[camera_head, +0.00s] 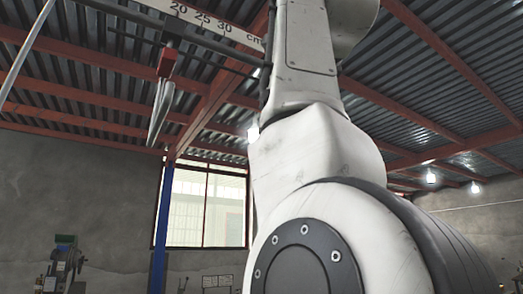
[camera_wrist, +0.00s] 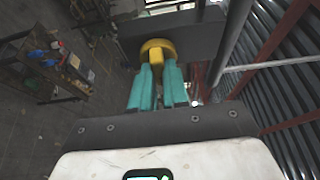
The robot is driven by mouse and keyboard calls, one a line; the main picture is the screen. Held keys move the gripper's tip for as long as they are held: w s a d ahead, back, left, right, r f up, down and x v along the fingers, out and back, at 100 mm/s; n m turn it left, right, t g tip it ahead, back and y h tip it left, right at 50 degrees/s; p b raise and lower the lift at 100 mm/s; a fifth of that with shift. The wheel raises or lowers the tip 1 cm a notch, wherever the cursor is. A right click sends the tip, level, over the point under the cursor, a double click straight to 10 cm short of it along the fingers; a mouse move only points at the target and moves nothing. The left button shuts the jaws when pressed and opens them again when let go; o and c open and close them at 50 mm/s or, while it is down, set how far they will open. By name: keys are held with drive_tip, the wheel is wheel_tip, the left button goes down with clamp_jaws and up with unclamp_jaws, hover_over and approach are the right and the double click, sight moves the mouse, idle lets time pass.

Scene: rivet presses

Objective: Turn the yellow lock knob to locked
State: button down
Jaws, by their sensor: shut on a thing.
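The yellow lock knob (camera_wrist: 157,47) is in the upper middle of the wrist view, on the face of a dark grey block (camera_wrist: 195,36). It has a round disc with a raised grip bar. My gripper (camera_wrist: 157,72) has teal fingers and is shut on the knob's bar, one finger on each side. The fingertips cover part of the bar. I cannot tell from this view which setting the knob is at. In the head view my white arm fills the middle and right, and neither the knob nor my gripper shows there.
A grey pipe (camera_wrist: 232,45) runs close to the right of the block. A shelf with items (camera_wrist: 65,65) stands at left in the wrist view. In the head view a ruler scale (camera_head: 205,20) and a red clamp-like part (camera_head: 167,62) hang at upper left; a machine (camera_head: 63,265) stands lower left.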

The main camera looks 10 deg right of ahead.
idle(0.5)
drive_tip(key=c, duration=1.1)
unclamp_jaws()
